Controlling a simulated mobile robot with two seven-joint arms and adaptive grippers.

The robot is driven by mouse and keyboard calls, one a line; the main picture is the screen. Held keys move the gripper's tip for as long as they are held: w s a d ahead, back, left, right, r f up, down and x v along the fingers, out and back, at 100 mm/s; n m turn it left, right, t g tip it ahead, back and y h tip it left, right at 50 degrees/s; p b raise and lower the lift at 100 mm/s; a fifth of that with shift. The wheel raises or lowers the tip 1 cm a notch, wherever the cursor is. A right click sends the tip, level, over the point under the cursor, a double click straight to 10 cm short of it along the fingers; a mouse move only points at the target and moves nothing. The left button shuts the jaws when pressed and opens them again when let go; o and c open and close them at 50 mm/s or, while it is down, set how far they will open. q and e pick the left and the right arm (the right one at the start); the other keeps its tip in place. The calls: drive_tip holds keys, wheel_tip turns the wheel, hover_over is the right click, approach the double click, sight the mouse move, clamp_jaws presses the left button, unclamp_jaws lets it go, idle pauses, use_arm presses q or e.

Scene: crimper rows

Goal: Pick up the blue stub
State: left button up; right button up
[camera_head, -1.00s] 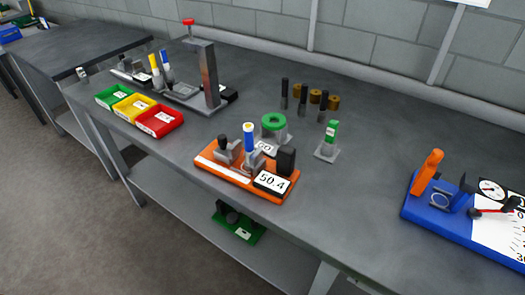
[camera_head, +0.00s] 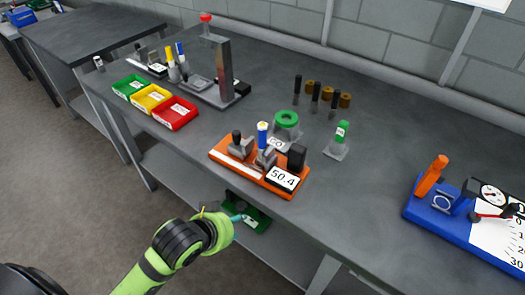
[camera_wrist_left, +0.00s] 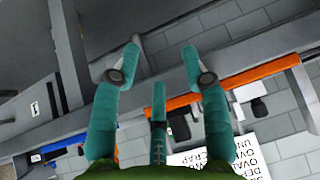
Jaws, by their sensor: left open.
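A blue stub with a white band and a pale yellow top (camera_head: 262,135) stands upright in the orange gauge fixture (camera_head: 225,158), whose display reads 50.4. Another blue-and-white upright piece (camera_head: 180,54) stands beside yellow ones near the press at the back left. My left gripper (camera_head: 240,217) is below and in front of the table's front edge, apart from the fixture and both blue pieces. In the left wrist view its teal fingers (camera_wrist_left: 160,60) are spread with nothing between them. No blue stub can be made out in that view. My right gripper is not in view.
Green, yellow and red (camera_head: 175,112) trays lie left of the fixture. A green ring on a stand (camera_head: 287,119) and a green piece on a stand (camera_head: 341,134) are behind it. A blue gauge (camera_head: 425,211) is at the right. The table between them is bare.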

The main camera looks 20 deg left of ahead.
use_arm(q)
drive_tip(key=w+r+t, duration=0.1)
drive_tip(key=w+r, duration=0.2)
drive_tip(key=w+r+m+t+h, duration=0.1)
drive_tip(key=w+r, duration=0.2)
drive_tip(key=w+r+t+h, duration=0.1)
drive_tip(key=w+r, duration=0.2)
drive_tip(key=r, duration=0.1)
drive_tip(key=shift+d, duration=0.4)
drive_tip(key=t+h, duration=0.2)
approach(262, 136)
drive_tip(key=shift+m, duration=0.4)
drive_tip(key=x, duration=0.4)
drive_tip(key=shift+w+a+r, duration=0.1)
drive_tip(key=shift+w+r, duration=0.05)
drive_tip(key=shift+w, duration=0.3)
drive_tip(key=p+x, duration=0.1)
drive_tip(key=x, duration=0.1)
drive_tip(key=p+x, duration=0.1)
drive_tip(key=x, duration=0.2)
drive_tip(key=shift+d+f, duration=0.25)
drive_tip(key=shift+f, duration=0.15)
drive_tip(key=shift+w+d+f, duration=0.2)
drive_tip(key=shift+w+f, duration=0.15)
drive_tip(key=shift+w, duration=0.1)
clamp_jaws()
